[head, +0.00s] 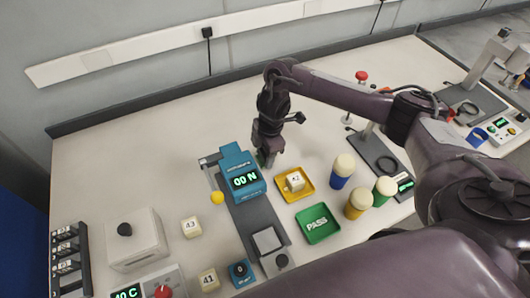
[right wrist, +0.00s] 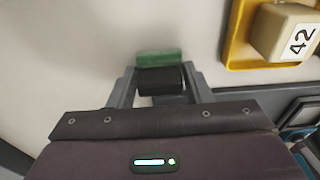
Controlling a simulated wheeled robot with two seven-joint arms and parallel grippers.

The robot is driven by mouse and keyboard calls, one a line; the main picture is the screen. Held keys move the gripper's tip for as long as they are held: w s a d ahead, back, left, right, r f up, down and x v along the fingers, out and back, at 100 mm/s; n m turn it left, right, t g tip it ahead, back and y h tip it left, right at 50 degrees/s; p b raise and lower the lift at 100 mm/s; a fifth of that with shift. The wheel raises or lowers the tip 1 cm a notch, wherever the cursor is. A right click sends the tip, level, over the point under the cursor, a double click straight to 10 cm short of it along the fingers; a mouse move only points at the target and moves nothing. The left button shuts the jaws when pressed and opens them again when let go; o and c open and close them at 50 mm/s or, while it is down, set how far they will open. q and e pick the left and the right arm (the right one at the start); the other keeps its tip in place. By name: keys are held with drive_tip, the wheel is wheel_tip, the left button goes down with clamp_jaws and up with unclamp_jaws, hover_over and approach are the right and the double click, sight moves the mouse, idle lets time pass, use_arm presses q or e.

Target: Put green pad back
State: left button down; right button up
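The green pad (right wrist: 160,57) is a small green block with a black part below it, seen between my right gripper's fingers in the right wrist view. My right gripper (right wrist: 161,82) appears closed on the pad's black part, with a finger against each side. In the head view my right gripper (head: 266,157) points down close to the table, just right of the blue press with a "00 N" display (head: 240,172). A sliver of green shows by its fingertips there. Whether the pad touches the table is hard to tell. My left gripper is not in view.
A yellow tray (head: 305,194) with a cube marked 42 (head: 295,182) stands close to the right gripper. A green PASS tray (head: 318,224), several capped cylinders (head: 342,170) and loose numbered cubes (head: 191,227) are nearby. The table behind the press is clear.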

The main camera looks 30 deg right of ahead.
drive_tip(key=o, duration=0.4)
drive_tip(key=r+p, duration=0.1)
drive_tip(key=r, duration=0.3)
drive_tip(key=d+r+p, duration=0.1)
drive_tip(key=r, duration=0.3)
drive_tip(key=r+p, duration=0.1)
drive_tip(key=r, duration=0.3)
drive_tip(key=shift+d+r, duration=0.1)
drive_tip(key=shift+d, duration=0.1)
drive_tip(key=shift+s, duration=0.1)
